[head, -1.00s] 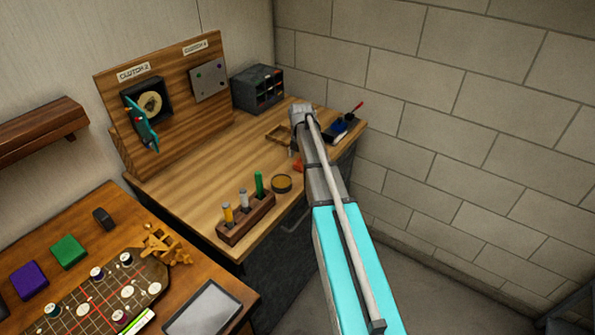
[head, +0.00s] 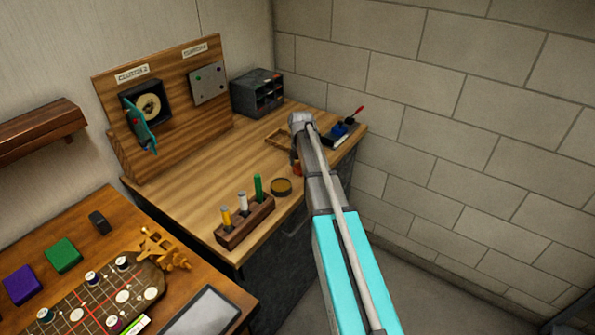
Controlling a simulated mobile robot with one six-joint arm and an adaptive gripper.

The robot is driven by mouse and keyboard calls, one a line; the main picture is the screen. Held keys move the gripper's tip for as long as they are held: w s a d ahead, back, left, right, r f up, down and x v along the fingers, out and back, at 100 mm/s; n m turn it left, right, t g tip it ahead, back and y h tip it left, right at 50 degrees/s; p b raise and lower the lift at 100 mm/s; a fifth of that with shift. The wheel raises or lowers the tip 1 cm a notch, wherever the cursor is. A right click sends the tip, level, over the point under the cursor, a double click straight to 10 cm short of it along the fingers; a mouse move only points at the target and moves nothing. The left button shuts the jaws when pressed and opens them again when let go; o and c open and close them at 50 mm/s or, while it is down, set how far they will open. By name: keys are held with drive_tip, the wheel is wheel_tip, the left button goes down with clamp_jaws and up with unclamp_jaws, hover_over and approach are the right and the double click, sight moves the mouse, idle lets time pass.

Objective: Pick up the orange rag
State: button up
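A small patch of orange, likely the orange rag (head: 297,169), shows on the wooden workbench (head: 190,185) at the left edge of my arm. Most of it is hidden behind the arm. My gripper (head: 294,158) is a small dark shape beside the arm, pointing down at the orange patch. Its fingers are too small and too covered to show whether they are open or shut, or whether they touch the rag.
A round tin (head: 281,187) and a wooden rack (head: 246,218) with several coloured tubes stand left of the rag. An empty wooden frame (head: 279,140) lies behind it. A dark tray (head: 342,133) stands to the right. The bench's left middle is clear.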

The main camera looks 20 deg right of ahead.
drive_tip(key=c, duration=1)
drive_tip(key=shift+r, duration=0.15)
wheel_tip(320, 180, up, 2)
drive_tip(key=shift+p, duration=1.2)
drive_tip(key=s+r+p, duration=0.3)
drive_tip(key=s, duration=0.1)
drive_tip(key=s+a+r+p, duration=0.1)
drive_tip(key=s+r+p, duration=0.3)
drive_tip(key=s, duration=0.1)
drive_tip(key=s+a+r+p, duration=0.1)
drive_tip(key=s+r+p, duration=0.2)
drive_tip(key=s, duration=0.1)
drive_tip(key=shift+s+a+r+p, duration=0.15)
drive_tip(key=shift+s+r+p, duration=0.15)
drive_tip(key=shift+s+r, duration=0.1)
